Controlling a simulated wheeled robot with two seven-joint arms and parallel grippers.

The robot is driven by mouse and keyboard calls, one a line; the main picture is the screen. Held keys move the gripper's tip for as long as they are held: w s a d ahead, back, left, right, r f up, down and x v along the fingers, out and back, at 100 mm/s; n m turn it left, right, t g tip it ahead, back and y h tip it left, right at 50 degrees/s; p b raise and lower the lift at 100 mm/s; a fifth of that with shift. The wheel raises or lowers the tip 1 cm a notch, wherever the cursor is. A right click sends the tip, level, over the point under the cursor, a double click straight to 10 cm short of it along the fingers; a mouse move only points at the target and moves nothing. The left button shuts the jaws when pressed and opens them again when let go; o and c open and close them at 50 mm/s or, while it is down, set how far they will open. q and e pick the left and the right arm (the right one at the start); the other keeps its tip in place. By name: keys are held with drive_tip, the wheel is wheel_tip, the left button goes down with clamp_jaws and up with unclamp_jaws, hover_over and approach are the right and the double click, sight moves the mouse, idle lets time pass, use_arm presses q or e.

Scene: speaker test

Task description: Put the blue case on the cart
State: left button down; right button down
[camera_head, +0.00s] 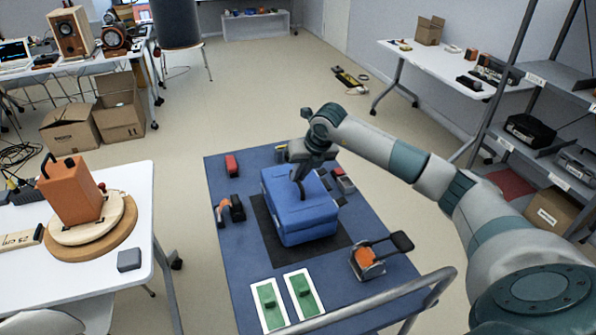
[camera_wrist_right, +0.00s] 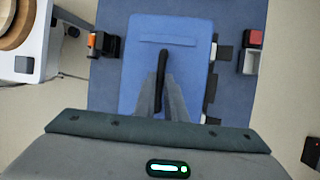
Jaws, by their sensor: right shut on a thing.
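The blue case (camera_head: 302,218) is over the black pad in the middle of the cart's blue top (camera_head: 236,262). It is upright; whether it rests on the pad or hangs just above it is hard to tell. My right gripper (camera_head: 299,181) reaches down from above and is shut on the case's black handle. In the right wrist view the gripper (camera_wrist_right: 162,82) has the dark handle between its fingers, with the blue case (camera_wrist_right: 192,62) beneath. My left gripper is not in view.
Around the case on the cart lie a red item (camera_head: 232,165), an orange and black tool (camera_head: 229,210), an orange device with a black handle (camera_head: 368,261) and two green-and-white panels (camera_head: 270,305). The cart's grey rail (camera_head: 385,301) is in front. A white table (camera_head: 120,245) stands left.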

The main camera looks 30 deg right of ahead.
sight(297, 188)
drive_tip(key=shift+r, duration=0.15)
drive_tip(key=shift+f+p, duration=0.45)
drive_tip(key=shift+f, duration=0.1)
drive_tip(key=shift+f+p, duration=0.5)
drive_tip(key=shift+f, duration=0.85)
drive_tip(key=c, duration=2)
unclamp_jaws()
drive_tip(key=shift+s+f, duration=0.1)
drive_tip(key=shift+f, duration=0.15)
drive_tip(key=shift+c, duration=0.2)
drive_tip(key=shift+o, duration=1.1)
drive_tip(key=shift+r, duration=0.1)
